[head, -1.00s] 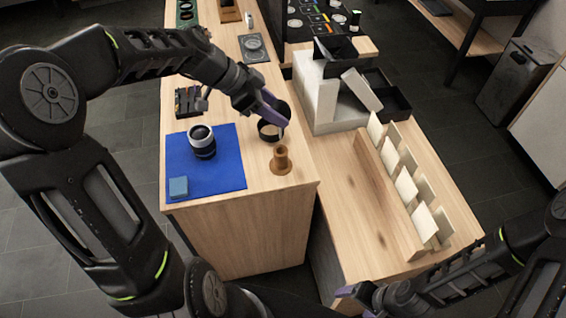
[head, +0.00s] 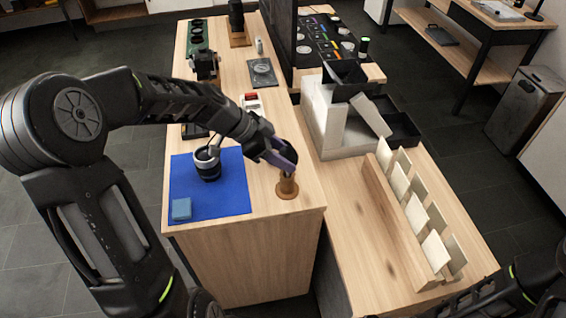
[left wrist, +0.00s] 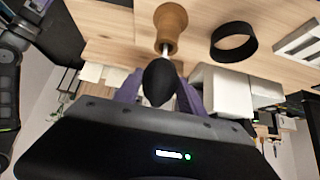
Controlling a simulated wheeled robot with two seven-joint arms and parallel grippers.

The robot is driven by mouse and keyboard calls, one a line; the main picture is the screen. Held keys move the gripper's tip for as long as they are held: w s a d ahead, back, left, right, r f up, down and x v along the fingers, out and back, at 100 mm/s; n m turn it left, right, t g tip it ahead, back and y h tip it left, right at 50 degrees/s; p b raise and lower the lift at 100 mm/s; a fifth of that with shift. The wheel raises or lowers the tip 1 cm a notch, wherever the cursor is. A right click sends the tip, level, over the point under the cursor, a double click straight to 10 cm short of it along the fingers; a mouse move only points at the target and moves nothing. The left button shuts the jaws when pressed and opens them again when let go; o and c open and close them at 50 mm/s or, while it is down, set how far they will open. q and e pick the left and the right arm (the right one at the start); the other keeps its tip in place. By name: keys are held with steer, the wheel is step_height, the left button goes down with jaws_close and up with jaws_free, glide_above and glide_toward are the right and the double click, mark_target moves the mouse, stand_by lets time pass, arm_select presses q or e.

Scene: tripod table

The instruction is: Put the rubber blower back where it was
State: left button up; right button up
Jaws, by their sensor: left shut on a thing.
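My left gripper (head: 285,160) is shut on the rubber blower, a black bulb (left wrist: 158,82) with a thin white nozzle (left wrist: 165,48). Its purple fingers grip the bulb from both sides in the left wrist view. The brown wooden holder (head: 287,187) stands upright near the right edge of the long table, just below the gripper. It also shows in the left wrist view (left wrist: 170,25), with the nozzle at its mouth. I cannot tell how far the nozzle is inside. The head view hides most of the blower behind the gripper. My right gripper is out of view.
A blue mat (head: 222,203) left of the holder bears a lens (head: 207,163) and a blue block (head: 181,209). A black ring (left wrist: 234,42) stands close to the holder. A white box (head: 335,130) and a rack of pale panels (head: 418,205) are on the right-hand table.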

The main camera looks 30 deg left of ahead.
arm_select(q)
step_height(320, 180, down, 2)
steer(key=shift+f, duration=0.1)
steer(key=shift+f+b, duration=0.4)
steer(key=shift+b, duration=0.45)
steer(key=o, duration=0.6)
steer(key=shift+r+p, duration=0.35)
steer(key=shift+p, duration=0.15)
steer(key=p+v, duration=0.2)
steer(key=v, duration=1)
steer(key=shift+r, duration=0.15)
